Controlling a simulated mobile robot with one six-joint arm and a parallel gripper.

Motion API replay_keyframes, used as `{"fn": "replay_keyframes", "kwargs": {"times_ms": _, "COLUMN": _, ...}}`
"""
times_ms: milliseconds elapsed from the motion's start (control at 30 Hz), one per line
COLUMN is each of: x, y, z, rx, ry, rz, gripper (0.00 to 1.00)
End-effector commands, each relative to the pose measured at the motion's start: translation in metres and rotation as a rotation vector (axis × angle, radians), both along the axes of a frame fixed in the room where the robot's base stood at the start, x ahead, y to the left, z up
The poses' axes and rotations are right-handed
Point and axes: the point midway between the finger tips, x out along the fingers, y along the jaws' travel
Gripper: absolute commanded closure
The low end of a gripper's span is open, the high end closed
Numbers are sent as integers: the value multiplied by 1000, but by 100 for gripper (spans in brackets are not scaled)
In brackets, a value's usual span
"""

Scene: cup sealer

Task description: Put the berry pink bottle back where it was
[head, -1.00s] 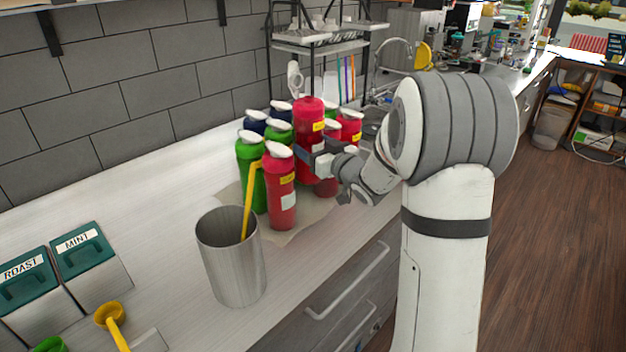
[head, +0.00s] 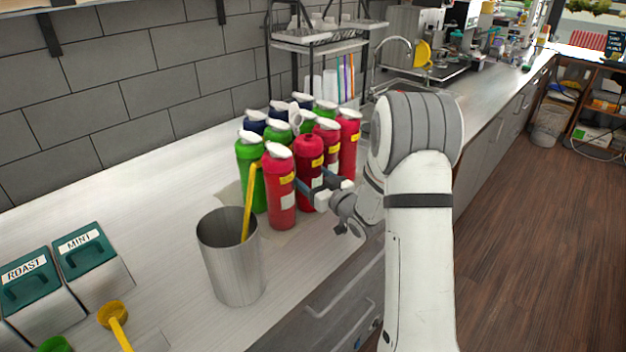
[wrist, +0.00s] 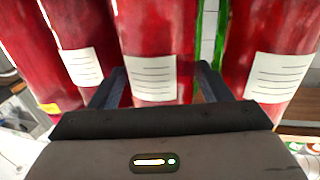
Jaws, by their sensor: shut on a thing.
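The berry pink bottle (head: 309,153) is red-pink with a yellow label and stands upright in the cluster of bottles, level with its neighbours. My gripper (head: 316,187) reaches in from the right at low body height and is shut on it. In the wrist view the same bottle (wrist: 155,35), with a white lined label, sits between the two fingers (wrist: 162,75). Similar red bottles flank it, one at the front left (head: 281,195) and one on the right (head: 349,135). Its base is hidden behind my gripper, so contact with the counter cannot be told.
Green bottles (head: 250,178) and dark blue bottles (head: 255,123) stand close behind and left. A steel canister (head: 232,265) holding a yellow-handled tool (head: 249,205) stands in front. Roast (head: 27,285) and mint (head: 84,250) boxes are at left. A wire rack (head: 320,40) stands behind.

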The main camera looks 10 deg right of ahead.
Motion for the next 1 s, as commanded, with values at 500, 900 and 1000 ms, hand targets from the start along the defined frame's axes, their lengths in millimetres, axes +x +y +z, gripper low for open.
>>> {"fn": "replay_keyframes", "kwargs": {"times_ms": 500, "x": 0, "y": 1, "z": 0, "rx": 0, "ry": 0, "rz": 1, "gripper": 20}}
{"fn": "replay_keyframes", "kwargs": {"times_ms": 900, "x": -61, "y": -28, "z": -2, "rx": -1, "ry": 0, "rz": -2, "gripper": 20}}
{"fn": "replay_keyframes", "kwargs": {"times_ms": 1000, "x": -79, "y": -36, "z": -1, "rx": -1, "ry": -1, "rz": -1, "gripper": 20}}
